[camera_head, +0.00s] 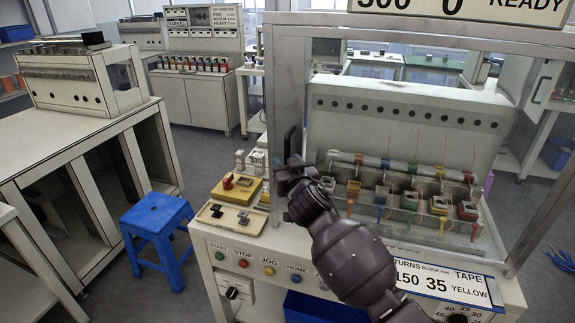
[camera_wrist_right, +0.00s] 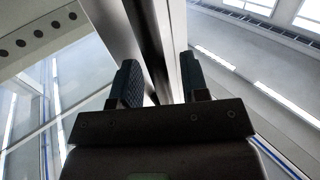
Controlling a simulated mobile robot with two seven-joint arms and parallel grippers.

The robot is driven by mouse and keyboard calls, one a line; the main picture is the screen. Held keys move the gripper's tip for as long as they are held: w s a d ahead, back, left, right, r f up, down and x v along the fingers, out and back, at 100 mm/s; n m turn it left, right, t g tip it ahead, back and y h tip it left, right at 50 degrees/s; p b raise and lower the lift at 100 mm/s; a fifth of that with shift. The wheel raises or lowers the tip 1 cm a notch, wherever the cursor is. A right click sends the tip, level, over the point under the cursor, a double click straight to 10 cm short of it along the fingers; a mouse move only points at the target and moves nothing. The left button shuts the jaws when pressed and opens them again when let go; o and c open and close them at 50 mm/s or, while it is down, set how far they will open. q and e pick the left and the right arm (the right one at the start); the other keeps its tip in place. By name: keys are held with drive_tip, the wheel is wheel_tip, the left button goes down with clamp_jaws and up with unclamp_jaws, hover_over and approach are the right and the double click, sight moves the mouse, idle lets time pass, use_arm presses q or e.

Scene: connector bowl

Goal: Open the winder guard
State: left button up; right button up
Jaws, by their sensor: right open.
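The winder guard (camera_head: 285,75) is a grey metal frame standing upright across the front of the winder. It looks shut, though any clear pane is hard to make out. A dark upright handle (camera_head: 289,142) is on its left post. My right gripper (camera_head: 288,172) is in front of the left post, just below or at the handle. In the right wrist view its two dark fingers (camera_wrist_right: 160,82) are apart, with a grey post and a dark strip showing between them. I cannot tell whether they touch. My left gripper is out of view.
Behind the guard are a row of coloured connectors (camera_head: 409,199) and a grey panel (camera_head: 410,115). A yellow block (camera_head: 236,188), a small tray (camera_head: 230,218) and coloured buttons (camera_head: 243,263) are left of and below my right gripper. A blue stool (camera_head: 156,225) stands left on open floor.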

clamp_jaws()
idle(0.3)
drive_tip(key=shift+s, duration=0.15)
